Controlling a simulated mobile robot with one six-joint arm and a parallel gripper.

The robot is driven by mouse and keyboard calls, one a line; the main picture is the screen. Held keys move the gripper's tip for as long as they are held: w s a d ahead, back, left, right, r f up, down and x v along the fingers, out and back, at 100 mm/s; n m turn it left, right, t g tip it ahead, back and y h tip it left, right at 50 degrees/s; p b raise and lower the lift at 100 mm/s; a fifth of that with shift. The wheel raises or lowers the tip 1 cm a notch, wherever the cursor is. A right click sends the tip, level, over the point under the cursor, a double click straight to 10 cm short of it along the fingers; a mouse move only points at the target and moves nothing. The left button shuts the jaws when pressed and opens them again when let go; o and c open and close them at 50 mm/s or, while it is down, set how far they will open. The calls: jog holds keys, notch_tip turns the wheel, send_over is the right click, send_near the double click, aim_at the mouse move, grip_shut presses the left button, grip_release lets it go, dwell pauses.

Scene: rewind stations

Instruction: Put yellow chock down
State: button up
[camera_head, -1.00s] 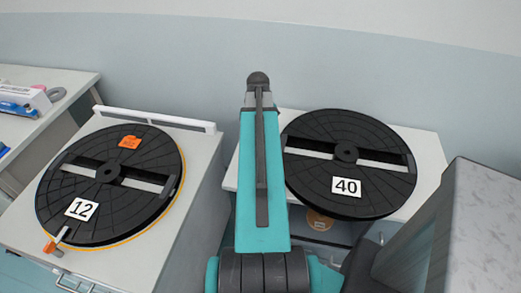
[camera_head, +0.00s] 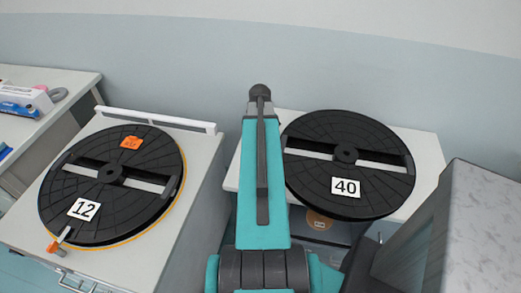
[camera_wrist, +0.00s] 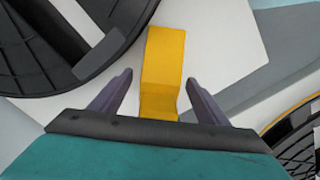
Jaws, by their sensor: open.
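The yellow chock (camera_wrist: 164,65) shows in the wrist view as a block with a bent face, in front of a white surface. My gripper (camera_wrist: 159,80) is open, with one dark finger on each side of the chock and a visible gap to both. The chock's near end is partly hidden by my gripper's body. I cannot tell whether it rests fully on the surface. In the head view my arm hides the chock and gripper.
A black reel marked 40 (camera_head: 348,165) lies on a white table at right. A black reel marked 12 (camera_head: 111,185) lies on a grey cabinet at left, with an orange tag (camera_head: 131,143). A grey box (camera_head: 476,230) stands at lower right. In the wrist view, a black disc (camera_wrist: 60,45) is close by.

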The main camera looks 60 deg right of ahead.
jog(key=shift+f, duration=0.9)
jog(key=c, duration=1.5)
jog(key=shift+r, duration=0.2)
jog(key=shift+r+b, duration=0.85)
jog(key=shift+r, duration=4)
